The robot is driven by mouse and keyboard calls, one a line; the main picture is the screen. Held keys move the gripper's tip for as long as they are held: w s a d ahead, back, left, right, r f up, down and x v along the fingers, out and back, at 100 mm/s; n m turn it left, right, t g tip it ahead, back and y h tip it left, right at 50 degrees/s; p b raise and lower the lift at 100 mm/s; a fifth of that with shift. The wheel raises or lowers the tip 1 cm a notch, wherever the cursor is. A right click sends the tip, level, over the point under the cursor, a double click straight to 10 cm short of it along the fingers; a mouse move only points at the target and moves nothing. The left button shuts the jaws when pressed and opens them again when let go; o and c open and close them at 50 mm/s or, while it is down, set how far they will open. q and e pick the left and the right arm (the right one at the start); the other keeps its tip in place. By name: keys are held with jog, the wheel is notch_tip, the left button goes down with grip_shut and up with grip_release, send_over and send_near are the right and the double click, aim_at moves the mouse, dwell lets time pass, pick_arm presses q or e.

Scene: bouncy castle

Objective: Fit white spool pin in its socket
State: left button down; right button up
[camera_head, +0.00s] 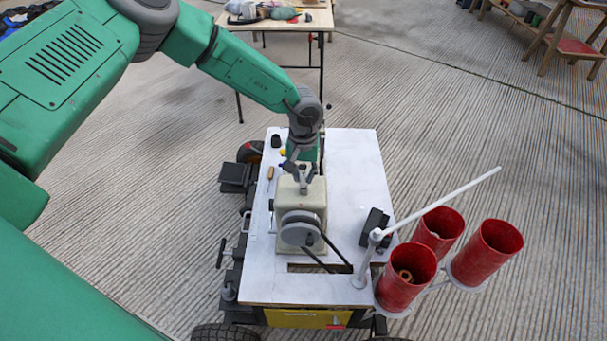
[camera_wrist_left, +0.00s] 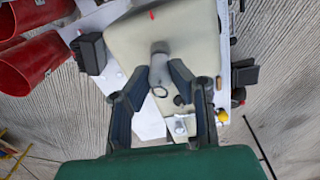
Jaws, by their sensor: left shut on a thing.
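My left gripper (camera_head: 304,182) reaches down over the top of the cream sewing machine (camera_head: 300,206), which stands on a white table. A small dark ring (camera_wrist_left: 160,92) shows just below the pin. I cannot tell whether the pin sits in a socket. In the head view the fingers hide the pin. My right gripper is in neither view.
The white tabletop (camera_head: 350,165) is clear to the right of the machine. A white thread stand (camera_head: 376,235) with three red cups (camera_head: 406,277) is at the front right, by a black box (camera_head: 375,225). A screwdriver (camera_head: 270,174) lies on the left.

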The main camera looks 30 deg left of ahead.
pick_arm(q)
jog(key=shift+f, duration=0.2)
jog(key=c, duration=1.4)
grip_release()
jog(key=shift+o, duration=0.2)
jog(key=shift+r, duration=0.1)
jog(key=shift+r, duration=0.2)
notch_tip(320, 180, up, 11)
jog(key=shift+r, duration=0.15)
